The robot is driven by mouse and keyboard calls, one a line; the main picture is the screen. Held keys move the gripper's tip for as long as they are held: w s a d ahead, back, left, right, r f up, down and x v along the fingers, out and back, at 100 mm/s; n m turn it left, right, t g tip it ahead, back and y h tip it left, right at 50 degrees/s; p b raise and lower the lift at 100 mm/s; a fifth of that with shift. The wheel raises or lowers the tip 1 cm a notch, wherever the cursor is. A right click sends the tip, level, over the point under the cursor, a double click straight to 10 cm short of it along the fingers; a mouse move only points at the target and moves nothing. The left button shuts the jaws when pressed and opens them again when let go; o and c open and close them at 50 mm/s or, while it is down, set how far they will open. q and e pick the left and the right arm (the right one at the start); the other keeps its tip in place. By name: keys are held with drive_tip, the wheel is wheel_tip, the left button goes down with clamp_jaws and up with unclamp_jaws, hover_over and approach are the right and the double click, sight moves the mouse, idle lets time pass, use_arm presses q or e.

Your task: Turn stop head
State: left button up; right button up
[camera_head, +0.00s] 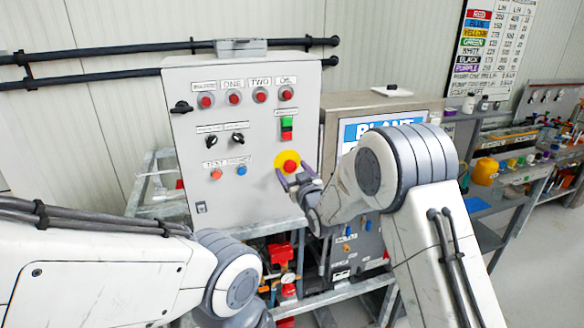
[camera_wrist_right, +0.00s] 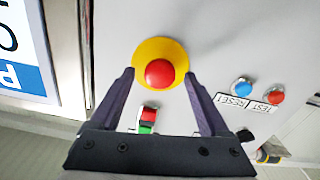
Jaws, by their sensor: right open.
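The stop head is a red round knob (camera_head: 290,166) on a yellow disc, on the lower right of the grey control panel (camera_head: 240,190). In the right wrist view the red stop head (camera_wrist_right: 159,73) sits between and just beyond the two dark fingers of my right gripper (camera_wrist_right: 158,76). That gripper is open, with a gap on each side of the knob. In the head view my right gripper (camera_head: 291,180) is at the panel by the stop head. My left arm shows at lower left, but its gripper is out of view.
A red and green switch (camera_head: 286,128) is above the stop head. Blue reset (camera_head: 241,170) and red test (camera_head: 216,174) buttons are to its left. Pipes and red valves (camera_head: 281,254) are below.

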clamp_jaws()
drive_tip(key=m+b, duration=0.1)
drive_tip(key=b, duration=0.1)
drive_tip(key=m+b, duration=0.1)
drive_tip(key=b, duration=0.2)
drive_tip(key=m+b, duration=0.2)
drive_tip(key=shift+f, duration=0.25)
drive_tip(key=shift+r+m+b, duration=0.2)
drive_tip(key=shift+m+b, duration=0.4)
drive_tip(key=shift+m, duration=0.1)
